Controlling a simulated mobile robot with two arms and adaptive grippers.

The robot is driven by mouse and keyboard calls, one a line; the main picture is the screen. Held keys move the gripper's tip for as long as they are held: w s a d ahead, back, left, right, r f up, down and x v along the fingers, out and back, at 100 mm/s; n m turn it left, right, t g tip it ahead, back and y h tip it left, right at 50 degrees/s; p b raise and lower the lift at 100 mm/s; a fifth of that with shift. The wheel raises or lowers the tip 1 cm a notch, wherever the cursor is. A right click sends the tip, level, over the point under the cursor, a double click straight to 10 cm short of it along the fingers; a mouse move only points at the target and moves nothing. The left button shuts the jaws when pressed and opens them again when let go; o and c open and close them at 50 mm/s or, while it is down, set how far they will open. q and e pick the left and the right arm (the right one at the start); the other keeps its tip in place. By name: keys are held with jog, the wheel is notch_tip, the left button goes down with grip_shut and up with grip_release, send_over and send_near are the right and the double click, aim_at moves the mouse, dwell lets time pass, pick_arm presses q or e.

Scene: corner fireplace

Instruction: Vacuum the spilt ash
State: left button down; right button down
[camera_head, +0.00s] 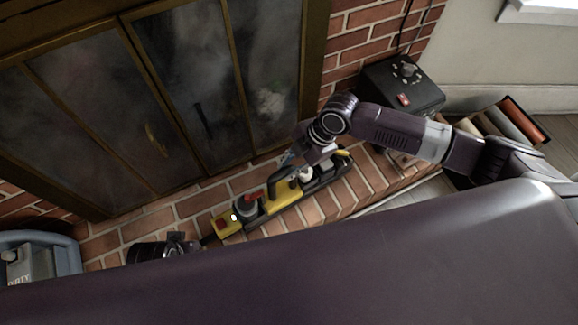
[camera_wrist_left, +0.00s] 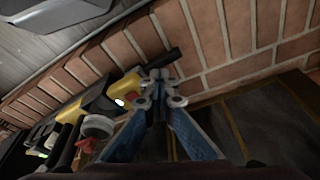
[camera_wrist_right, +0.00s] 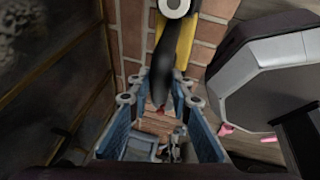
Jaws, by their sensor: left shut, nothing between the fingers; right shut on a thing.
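A yellow and black hand vacuum (camera_head: 283,194) with a red button lies along the brick hearth (camera_head: 160,218) in the head view. My right gripper (camera_head: 287,160) is at its upper side. In the right wrist view, its blue fingers (camera_wrist_right: 160,98) are shut on the vacuum's black handle (camera_wrist_right: 164,65). My left gripper (camera_wrist_left: 158,88) is shut and empty, close to the vacuum's yellow front end and black nozzle (camera_wrist_left: 166,58). Whether it touches them I cannot tell. No distinct ash pile can be made out; a pale smudge shows on the fireplace glass (camera_head: 270,103).
Brass-framed fireplace doors (camera_head: 125,60) rise behind the hearth. A black box with a red switch (camera_head: 425,92) stands at the right, beside a crate (camera_head: 540,138) of long items. A blue-grey bin (camera_head: 68,258) with a "DIRTY" label is at the left.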

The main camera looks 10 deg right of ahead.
jog(key=shift+w+a+r+p, duration=0.1)
jog(key=shift+r+p, duration=0.2)
jog(key=shift+r, duration=0.2)
pick_arm(q)
jog(key=shift+f, duration=1.8)
pick_arm(e)
jog(key=shift+r, duration=0.2)
